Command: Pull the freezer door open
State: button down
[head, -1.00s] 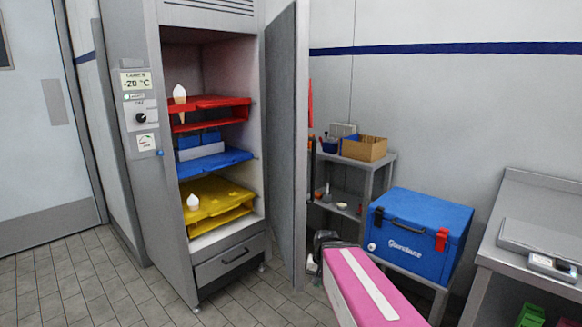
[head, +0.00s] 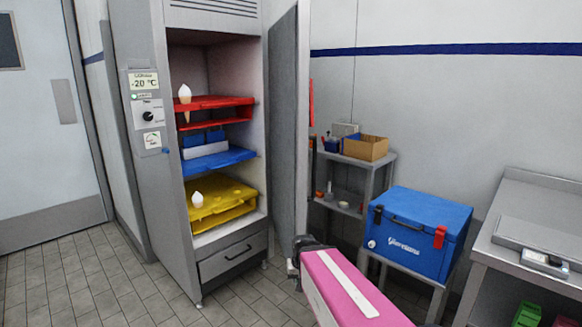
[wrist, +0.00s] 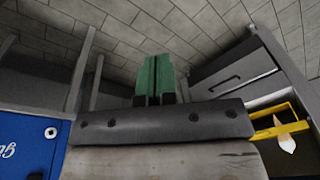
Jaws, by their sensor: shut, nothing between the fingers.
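The freezer (head: 150,210) stands on the left, and its grey door (head: 286,130) is swung wide open on the right side of the cabinet. Inside, red (head: 220,101), blue (head: 232,157) and yellow (head: 232,200) trays show. My gripper (head: 292,268) is at the door's lower free end in the head view, at the end of my pink arm, which hides part of the door's bottom. In the wrist view its green fingers (wrist: 158,76) are together with nothing between them. No handle shows on the visible side of the door.
A closed drawer (head: 233,256) lies under the compartment. Right of the door are a grey shelf (head: 366,184) with a cardboard box (head: 365,147), a blue cooler (head: 415,235) on a stand and a steel table (head: 520,255). Tiled floor (head: 80,270) is clear at front left.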

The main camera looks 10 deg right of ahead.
aim_at(294, 165)
jog(key=w+a+r+m+t+y, duration=0.1)
jog(key=w+a+r+m+t, duration=0.3)
jog(key=w+a+r+t, duration=0.5)
jog(key=w+a+r+m+t+y, duration=0.25)
jog(key=w+r+m, duration=0.35)
jog(key=w, duration=0.7)
jog(key=w+d+r+m+t+h, duration=0.1)
jog(key=w+r+m+t+h, duration=0.1)
jog(key=r+m+h, duration=0.85)
jog(key=w+d+r+m+t+h, duration=0.1)
jog(key=w+r+m+t+h, duration=0.15)
jog(key=r+m+h, duration=0.7)
jog(key=s+a+r+m+g+h, duration=0.15)
jog(key=s+m+g, duration=0.25)
jog(key=m+g, duration=0.55)
jog(key=s+a+r+m+g, duration=0.15)
jog(key=s+m+g, duration=0.4)
jog(key=m, duration=0.65)
jog(key=d, duration=0.4)
jog(key=w+d, duration=0.1)
jog(key=d, duration=0.4)
jog(key=w+d, duration=0.1)
jog(key=d, duration=0.4)
jog(key=shift+w+d, duration=0.1)
jog(key=shift+w, duration=0.15)
jog(key=shift+d, duration=0.15)
